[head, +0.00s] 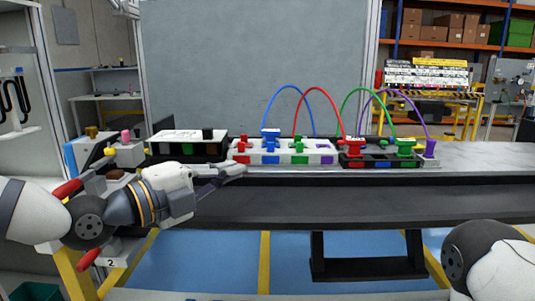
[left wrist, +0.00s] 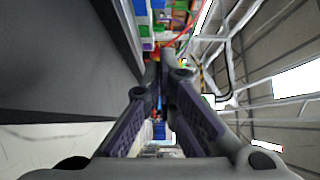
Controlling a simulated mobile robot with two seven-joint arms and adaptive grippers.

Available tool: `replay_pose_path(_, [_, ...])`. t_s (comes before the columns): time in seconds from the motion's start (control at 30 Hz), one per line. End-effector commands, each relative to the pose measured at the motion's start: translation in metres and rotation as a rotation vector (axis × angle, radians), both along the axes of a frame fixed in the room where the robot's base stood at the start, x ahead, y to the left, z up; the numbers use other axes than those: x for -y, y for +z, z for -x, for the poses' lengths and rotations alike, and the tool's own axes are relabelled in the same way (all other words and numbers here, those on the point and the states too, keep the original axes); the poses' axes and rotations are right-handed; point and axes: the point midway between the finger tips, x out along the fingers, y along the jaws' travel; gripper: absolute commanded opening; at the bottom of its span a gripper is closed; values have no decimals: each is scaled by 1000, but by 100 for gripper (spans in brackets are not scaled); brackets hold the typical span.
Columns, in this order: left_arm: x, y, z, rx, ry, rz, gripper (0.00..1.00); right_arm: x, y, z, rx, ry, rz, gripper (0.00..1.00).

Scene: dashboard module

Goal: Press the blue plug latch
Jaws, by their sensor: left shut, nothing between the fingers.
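The blue plug (head: 270,134) stands on the white module (head: 284,151), with a blue cable (head: 289,90) arching from it to the right. Its latch is too small to make out clearly. My left gripper (head: 240,168) is shut and empty, low in front of the white module's left end, left of and below the blue plug. In the left wrist view its fingertips (left wrist: 162,66) are together, with coloured module parts beyond them. I cannot tell whether the tips touch the module. My right gripper is out of view.
A black module (head: 382,162) with red and green plugs sits to the right. A box (head: 187,143) with dark and green parts sits to the left. Red, green and purple cables arch above the modules. The bench's dark front (head: 350,205) is clear.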

Motion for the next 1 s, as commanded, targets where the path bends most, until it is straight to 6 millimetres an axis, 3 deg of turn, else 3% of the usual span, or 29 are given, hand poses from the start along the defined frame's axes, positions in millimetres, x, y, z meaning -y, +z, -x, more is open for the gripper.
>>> replay_pose_path(0.43, [68, -8, -67, -8, -3, -2, 0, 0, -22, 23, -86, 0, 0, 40])
replay_pose_path(0.7, [66, -7, -103, -8, -1, -1, 0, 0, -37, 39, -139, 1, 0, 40])
replay_pose_path(1.0, [66, -1, -105, -1, -1, -1, 0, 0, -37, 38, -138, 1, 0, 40])
